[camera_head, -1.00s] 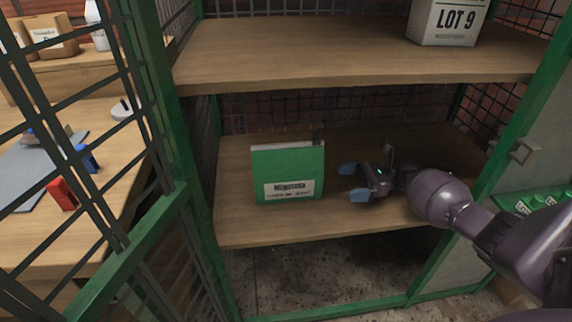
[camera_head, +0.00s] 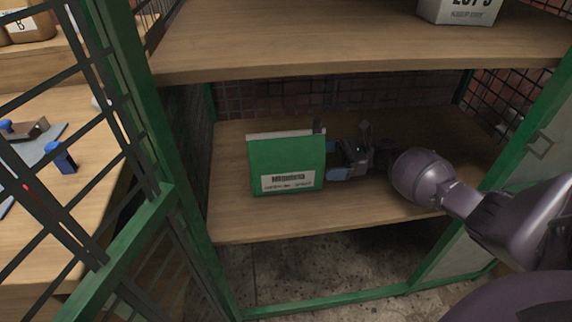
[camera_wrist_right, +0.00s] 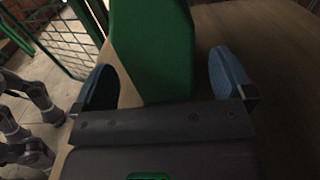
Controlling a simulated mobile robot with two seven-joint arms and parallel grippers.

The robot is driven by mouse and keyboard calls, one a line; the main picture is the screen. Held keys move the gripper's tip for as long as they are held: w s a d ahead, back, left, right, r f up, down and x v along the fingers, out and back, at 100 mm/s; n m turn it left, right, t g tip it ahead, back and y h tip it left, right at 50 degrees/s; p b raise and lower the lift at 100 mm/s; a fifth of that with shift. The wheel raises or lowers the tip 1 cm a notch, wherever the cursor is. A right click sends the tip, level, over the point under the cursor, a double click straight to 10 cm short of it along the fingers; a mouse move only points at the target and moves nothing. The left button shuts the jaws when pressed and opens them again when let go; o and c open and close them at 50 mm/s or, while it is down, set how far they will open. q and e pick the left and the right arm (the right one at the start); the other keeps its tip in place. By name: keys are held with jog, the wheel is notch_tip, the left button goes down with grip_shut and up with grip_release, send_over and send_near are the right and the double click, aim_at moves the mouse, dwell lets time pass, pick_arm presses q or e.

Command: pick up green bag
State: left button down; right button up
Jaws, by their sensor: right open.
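The green bag (camera_head: 287,162) stands upright on the lower wooden shelf of the cage, with a white label on its front and a pale top edge. My right gripper (camera_head: 333,160) is at the bag's right side. In the right wrist view the bag (camera_wrist_right: 153,45) lies between the two blue fingertips of the open right gripper (camera_wrist_right: 163,82). Gaps show between the bag and the fingers there, mostly at the right finger. In the head view the bag hides part of the fingers. My left gripper is not in view.
The upper shelf (camera_head: 330,48) passes above the bag and carries a white box (camera_head: 459,10). Green cage posts (camera_head: 118,100) and mesh stand at the left, and a green frame at the right. The lower shelf (camera_head: 270,222) is clear in front of the bag.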

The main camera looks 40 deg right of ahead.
aim_at(312, 161)
jog(key=b+x, duration=0.1)
jog(key=x, duration=0.4)
jog(key=shift+s+r, duration=0.1)
jog(key=shift+r, duration=0.1)
jog(key=c, duration=1.7)
